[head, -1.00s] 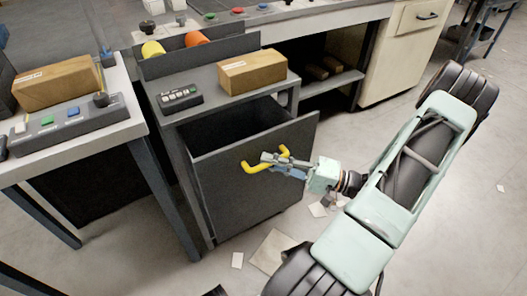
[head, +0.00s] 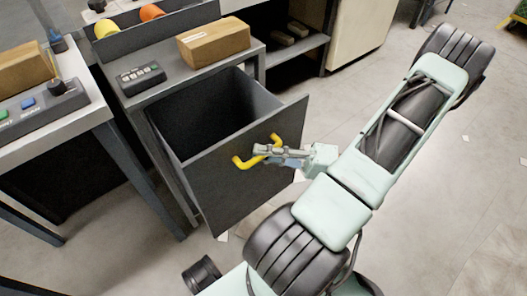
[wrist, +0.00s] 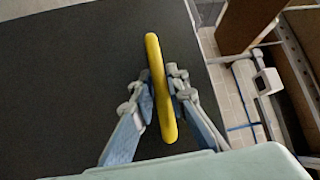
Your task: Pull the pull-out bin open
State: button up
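The pull-out bin (head: 240,180) is a dark grey drawer under a grey cabinet. It stands well out of the cabinet, and its empty-looking inside shows from above. A yellow bar handle (head: 240,162) is on its front panel; it also shows in the wrist view (wrist: 155,70). My gripper (head: 264,151) is at the middle of the handle. In the wrist view its two fingers (wrist: 161,100) lie on either side of the yellow bar, closed in on it. The handle's mounts are mostly hidden.
A cardboard box (head: 213,41) and a button box (head: 140,75) sit on the cabinet top (head: 185,75). A table (head: 75,125) with a control panel stands close on the left. The floor (head: 440,190) to the right is clear.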

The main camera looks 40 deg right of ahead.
dwell(0.3)
jog(key=v, duration=1.2)
jog(key=shift+r, duration=0.1)
